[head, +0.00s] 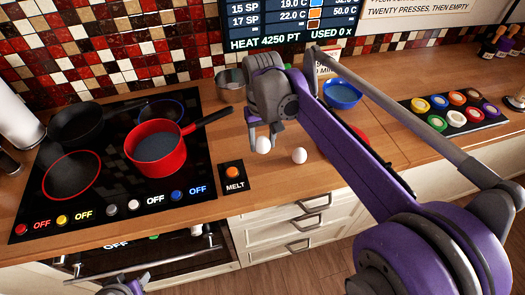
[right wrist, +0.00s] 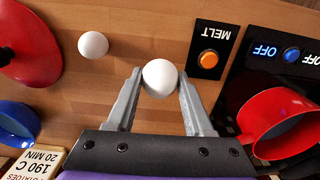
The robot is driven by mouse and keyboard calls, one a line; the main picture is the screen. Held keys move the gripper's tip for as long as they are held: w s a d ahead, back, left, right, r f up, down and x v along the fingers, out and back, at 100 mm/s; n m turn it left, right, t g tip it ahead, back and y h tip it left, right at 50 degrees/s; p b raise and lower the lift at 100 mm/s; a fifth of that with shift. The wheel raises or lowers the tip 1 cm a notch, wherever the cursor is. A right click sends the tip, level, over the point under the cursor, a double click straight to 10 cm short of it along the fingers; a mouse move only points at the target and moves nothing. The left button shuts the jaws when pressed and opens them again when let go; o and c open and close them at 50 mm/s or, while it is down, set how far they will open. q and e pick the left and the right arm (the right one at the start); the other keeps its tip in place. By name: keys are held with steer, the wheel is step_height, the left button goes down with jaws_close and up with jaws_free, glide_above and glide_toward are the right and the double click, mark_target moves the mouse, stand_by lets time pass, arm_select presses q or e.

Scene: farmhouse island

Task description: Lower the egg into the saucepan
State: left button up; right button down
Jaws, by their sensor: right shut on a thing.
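My right gripper (head: 264,137) is shut on a white egg (right wrist: 160,77), held between its two grey fingertips. The same egg shows in the head view (head: 263,146), over the wooden counter to the right of the hob. The red saucepan (head: 168,167) stands upright on the hob, to the left of the gripper, with greyish liquid inside and its black handle pointing back right. It also shows at the right of the right wrist view (right wrist: 262,118). A small part of my left arm (head: 125,287) shows at the bottom edge; its finger opening cannot be made out.
A second white egg (head: 299,156) lies on the counter (head: 290,190). A MELT button panel (head: 233,178) lies between the eggs and the hob (head: 110,205). A black pan (head: 80,122) is on the hob. A metal pot (head: 230,89) and a blue bowl (head: 342,95) stand behind.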

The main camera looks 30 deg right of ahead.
steer(key=w+a+r+p, duration=0.3)
steer(key=w+a+r, duration=0.15)
steer(key=a, duration=0.25)
steer(key=w+a+r+p, duration=0.2)
steer(key=w+a+r, duration=0.2)
steer(key=a+r, duration=0.25)
arm_select(q)
steer(key=w+r+t, duration=0.1)
steer(key=w+r, duration=0.3)
steer(key=r, duration=0.4)
arm_select(e)
steer(key=w+a+f, duration=0.1)
steer(key=w+a, duration=0.2)
steer(key=a, duration=0.3)
steer(key=w+a+f, duration=0.1)
steer(key=w+a, duration=0.3)
steer(key=a, duration=0.3)
steer(key=shift+a, duration=0.25)
steer(key=shift+f, duration=0.15)
arm_select(q)
steer(key=s+f+b, duration=0.3)
steer(key=f, duration=0.2)
steer(key=shift+f+g, duration=0.2)
steer(key=shift+g, duration=0.2)
arm_select(e)
steer(key=shift+s+f, duration=0.1)
steer(key=shift+f, duration=5.05)
